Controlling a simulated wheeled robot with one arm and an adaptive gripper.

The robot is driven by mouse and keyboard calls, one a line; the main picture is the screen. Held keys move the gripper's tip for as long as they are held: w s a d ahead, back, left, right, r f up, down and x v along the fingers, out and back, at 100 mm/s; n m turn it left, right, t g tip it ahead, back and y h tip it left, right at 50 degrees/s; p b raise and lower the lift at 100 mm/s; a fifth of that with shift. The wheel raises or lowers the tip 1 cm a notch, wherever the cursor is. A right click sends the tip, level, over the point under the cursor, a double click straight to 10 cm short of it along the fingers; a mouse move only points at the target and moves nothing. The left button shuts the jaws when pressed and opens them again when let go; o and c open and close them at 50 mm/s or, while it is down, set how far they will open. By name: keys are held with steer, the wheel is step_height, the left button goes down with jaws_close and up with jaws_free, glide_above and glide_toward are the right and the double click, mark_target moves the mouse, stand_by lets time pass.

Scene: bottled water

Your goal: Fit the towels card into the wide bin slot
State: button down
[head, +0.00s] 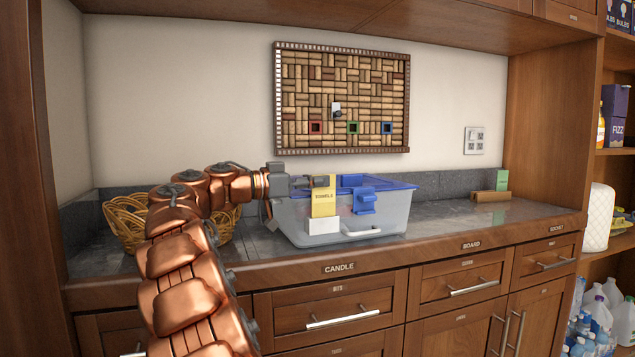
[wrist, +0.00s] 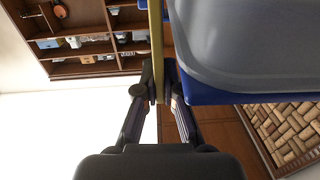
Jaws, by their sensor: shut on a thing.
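A yellow card (head: 323,203) with small dark print, too small to read surely, stands upright in front of the bin. My gripper (head: 321,181) is shut on its upper end. In the wrist view, the card (wrist: 156,40) shows edge-on between my fingertips (wrist: 160,85), beside the bin (wrist: 245,50). The bin (head: 385,222) is translucent grey with a blue lid (head: 385,186). A white slot holder (head: 323,226) is on its front left. The card's lower edge meets the holder's top edge in the head view; I cannot tell if it is inside.
A blue latch (head: 365,201) and a pale handle (head: 362,233) are on the bin's front. Wicker baskets (head: 125,222) stand at the left. A green card (head: 502,180) stands in a wooden holder (head: 491,196) at the right. The counter (head: 450,215) between is clear. A cork board (head: 343,90) hangs behind.

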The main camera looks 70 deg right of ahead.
steer(key=shift+f+b, duration=0.75)
steer(key=shift+f, duration=0.05)
steer(key=c, duration=1.2)
jaws_free()
steer(key=shift+r, duration=0.1)
steer(key=v, duration=1.2)
